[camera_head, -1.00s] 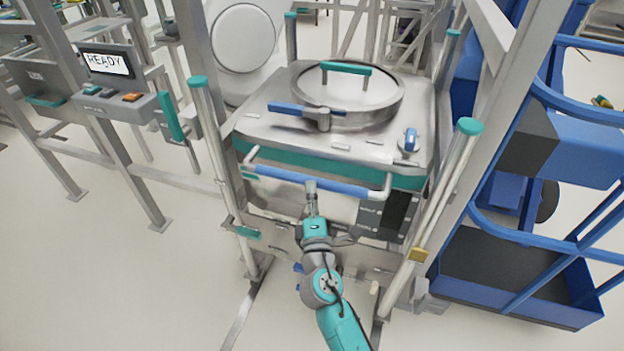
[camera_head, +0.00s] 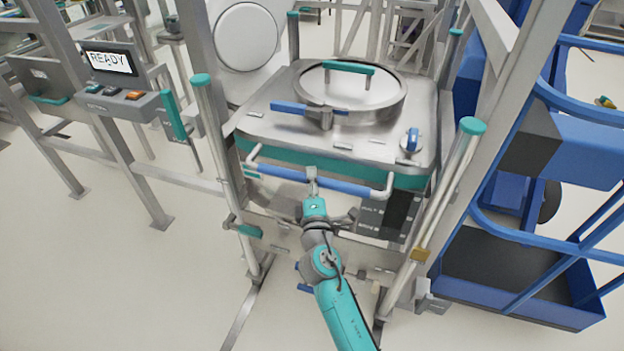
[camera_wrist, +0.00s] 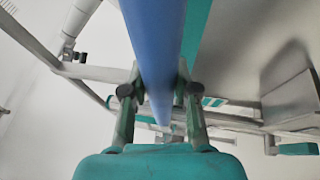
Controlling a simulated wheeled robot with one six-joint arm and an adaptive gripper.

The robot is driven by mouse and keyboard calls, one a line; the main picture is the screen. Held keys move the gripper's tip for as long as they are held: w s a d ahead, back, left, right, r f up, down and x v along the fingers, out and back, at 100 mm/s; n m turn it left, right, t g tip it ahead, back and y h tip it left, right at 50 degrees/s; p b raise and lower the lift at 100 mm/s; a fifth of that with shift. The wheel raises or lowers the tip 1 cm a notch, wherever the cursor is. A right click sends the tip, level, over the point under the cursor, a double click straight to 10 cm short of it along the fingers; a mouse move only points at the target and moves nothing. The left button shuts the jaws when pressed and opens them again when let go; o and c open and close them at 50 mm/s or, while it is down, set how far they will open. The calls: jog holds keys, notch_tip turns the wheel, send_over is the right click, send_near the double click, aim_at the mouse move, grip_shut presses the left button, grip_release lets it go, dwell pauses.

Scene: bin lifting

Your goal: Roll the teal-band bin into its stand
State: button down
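The teal-band bin (camera_head: 282,158) is a metal box with a teal stripe and a round lid (camera_head: 350,92), upright inside a metal frame. A blue handle bar (camera_head: 350,188) with white ends runs across its front. My gripper (camera_head: 313,173) is at the bar, left of its middle. In the wrist view the fingers of my gripper (camera_wrist: 160,82) lie on either side of the blue bar (camera_wrist: 157,40), close against it, and look shut on it. The contact faces are hidden. The metal stand frame (camera_head: 213,130) has teal-capped posts on both sides.
A console (camera_head: 108,62) reading READY stands at the left. A blue wheeled machine with a railing (camera_head: 560,230) and a blue-edged platform stands close on the right. A blue latch (camera_head: 411,141) sits on the bin's top right. Open floor (camera_head: 130,290) lies at the front left.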

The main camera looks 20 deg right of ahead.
jog(key=w+d, duration=0.2)
jog(key=shift+w+f, duration=0.15)
jog(key=shift+w, duration=0.2)
jog(key=c, duration=0.9)
grip_release()
jog(key=shift+s, duration=0.1)
jog(key=shift+o, duration=0.2)
jog(key=v, duration=1.2)
jog(key=shift+a, duration=0.1)
